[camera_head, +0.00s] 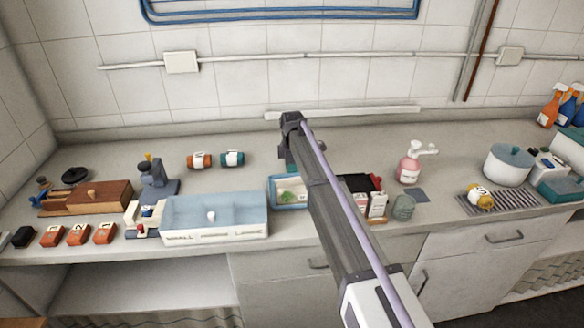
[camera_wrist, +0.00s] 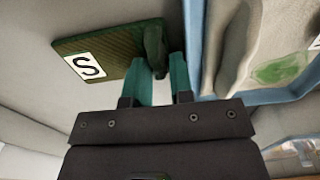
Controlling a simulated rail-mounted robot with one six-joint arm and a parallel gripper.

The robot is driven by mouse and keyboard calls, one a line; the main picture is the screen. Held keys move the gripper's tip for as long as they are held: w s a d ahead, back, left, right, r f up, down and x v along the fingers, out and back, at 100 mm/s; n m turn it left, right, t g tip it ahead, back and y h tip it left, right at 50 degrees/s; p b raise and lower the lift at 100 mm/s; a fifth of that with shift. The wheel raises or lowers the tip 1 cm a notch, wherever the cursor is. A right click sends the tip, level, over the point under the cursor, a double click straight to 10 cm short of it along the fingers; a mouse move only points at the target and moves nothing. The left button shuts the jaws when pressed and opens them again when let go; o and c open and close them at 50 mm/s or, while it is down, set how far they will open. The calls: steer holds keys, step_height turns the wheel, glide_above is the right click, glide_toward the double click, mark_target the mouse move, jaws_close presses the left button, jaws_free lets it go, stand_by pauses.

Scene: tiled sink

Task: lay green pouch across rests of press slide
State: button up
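The green pouch, a flat dark-green piece with a white "S" label (camera_wrist: 86,67), shows at the upper left of the wrist view. A raised dark-green part (camera_wrist: 155,46) stands at its right end. My gripper (camera_wrist: 162,66) has two teal fingers, spaced apart, at this raised part. Dark material shows between the tips; whether they press on it is unclear. In the head view my gripper (camera_head: 289,160) is above the counter behind the blue-rimmed tray; my arm hides much there. A grey-blue press-like device (camera_head: 158,180) stands at the left; I cannot make out rests on it.
A blue-rimmed tray (camera_head: 273,194) with a green item is close to my gripper. A white-fronted basin (camera_head: 215,236) is left of it. Orange and teal rolls (camera_head: 232,158) lie behind. A pink pump bottle (camera_head: 409,168) and dark boxes are to the right.

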steer(key=shift+r, duration=0.1)
step_height(320, 180, up, 12)
steer(key=p, duration=1.2)
steer(key=shift+r, duration=0.15)
steer(key=s+d+m, duration=0.3)
steer(key=s+d, duration=0.2)
steer(key=s, duration=0.2)
steer(key=s+d+m, duration=0.4)
steer(key=s+d, duration=0.2)
steer(key=s, duration=0.1)
steer(key=s+d+m, duration=0.3)
steer(key=s+d, duration=0.2)
steer(key=s, duration=0.2)
steer(key=shift+s+d+m, duration=0.25)
steer(key=shift+s+m, duration=0.05)
steer(key=shift+s, duration=0.05)
steer(key=s+d+m, duration=0.3)
steer(key=s+m, duration=0.1)
steer(key=s, duration=0.4)
steer(key=s+d+m, duration=0.4)
steer(key=s+m, duration=0.1)
steer(key=s, duration=0.3)
steer(key=shift+s+d+m, duration=0.25)
steer(key=shift+s+m, duration=0.05)
steer(key=shift+s, duration=0.1)
steer(key=shift+o, duration=0.2)
steer(key=shift+w, duration=0.2)
